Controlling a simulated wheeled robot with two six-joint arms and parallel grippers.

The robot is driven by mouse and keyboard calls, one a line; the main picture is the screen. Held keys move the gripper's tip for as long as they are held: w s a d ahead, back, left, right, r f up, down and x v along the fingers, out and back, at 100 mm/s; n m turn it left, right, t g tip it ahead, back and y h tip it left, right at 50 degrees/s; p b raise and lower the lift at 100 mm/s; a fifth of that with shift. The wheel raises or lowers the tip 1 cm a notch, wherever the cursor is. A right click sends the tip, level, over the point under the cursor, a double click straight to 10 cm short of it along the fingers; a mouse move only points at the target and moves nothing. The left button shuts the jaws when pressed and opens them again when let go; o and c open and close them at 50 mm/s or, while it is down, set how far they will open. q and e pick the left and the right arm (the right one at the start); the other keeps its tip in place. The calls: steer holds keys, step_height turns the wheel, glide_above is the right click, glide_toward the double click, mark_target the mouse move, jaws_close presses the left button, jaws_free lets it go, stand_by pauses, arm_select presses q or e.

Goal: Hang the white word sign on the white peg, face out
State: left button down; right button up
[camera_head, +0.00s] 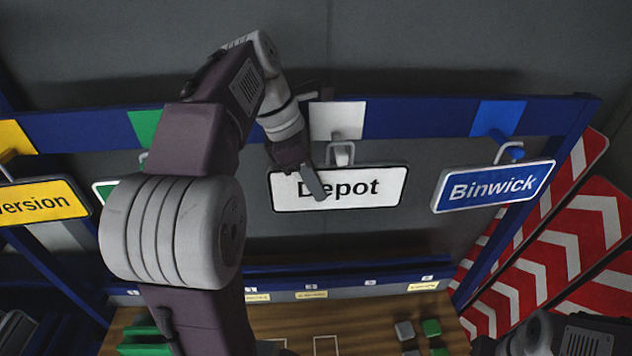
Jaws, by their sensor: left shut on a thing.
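The white word sign (378,188) reads "Depot" in black and faces me, roughly level below the blue rail. Its grey hanger loop (342,150) shows above its top edge, right at the white peg under the white patch (345,118). I cannot tell whether the loop is around the peg or only in front of it. My right gripper is not in view; part of my right arm shows at the bottom right.
A blue "Binwick" sign (492,186) hangs on the blue peg to the right. A yellow sign (40,201) hangs at the left, and a green-edged sign is mostly hidden behind my left arm. Red-and-white chevron boards (535,268) stand at the right. A wooden surface (370,325) lies below.

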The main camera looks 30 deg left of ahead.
arm_select(q)
steer(key=shift+f, duration=0.35)
steer(key=c, duration=1.3)
jaws_free()
steer(key=shift+r, duration=0.1)
steer(key=shift+a+r, duration=0.15)
steer(key=shift+r, duration=0.2)
steer(key=v, duration=0.8)
steer(key=shift+s+r, duration=0.1)
steer(key=shift+s, duration=0.05)
